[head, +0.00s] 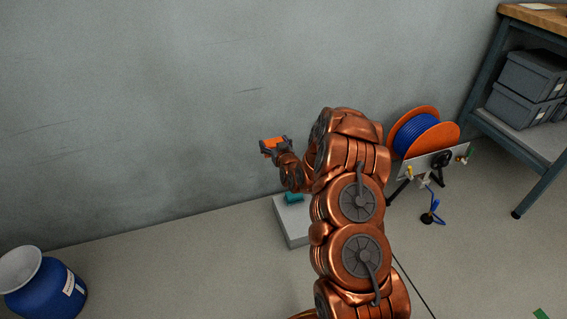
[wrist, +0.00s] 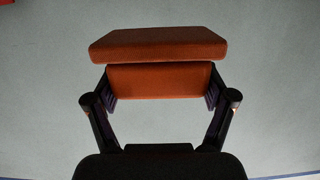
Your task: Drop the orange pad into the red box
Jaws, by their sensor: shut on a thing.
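The orange pad (wrist: 158,46) is held between the two fingers of my gripper (wrist: 160,84) in the wrist view. The fingers press on its left and right sides. In the head view the orange pad (head: 272,145) shows small at the tip of my gripper (head: 275,148), up in the air in front of the grey wall. The red box cannot be made out in the head view. A small red patch (wrist: 6,2) shows at the top left corner of the wrist view, too cut off to identify.
A pale block (head: 293,226) with a teal item (head: 293,198) stands on the floor beneath my arm. A cable reel (head: 424,133) and a workbench (head: 535,80) with grey bins stand at the right. A blue drum (head: 44,289) stands at the lower left. Floor between is open.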

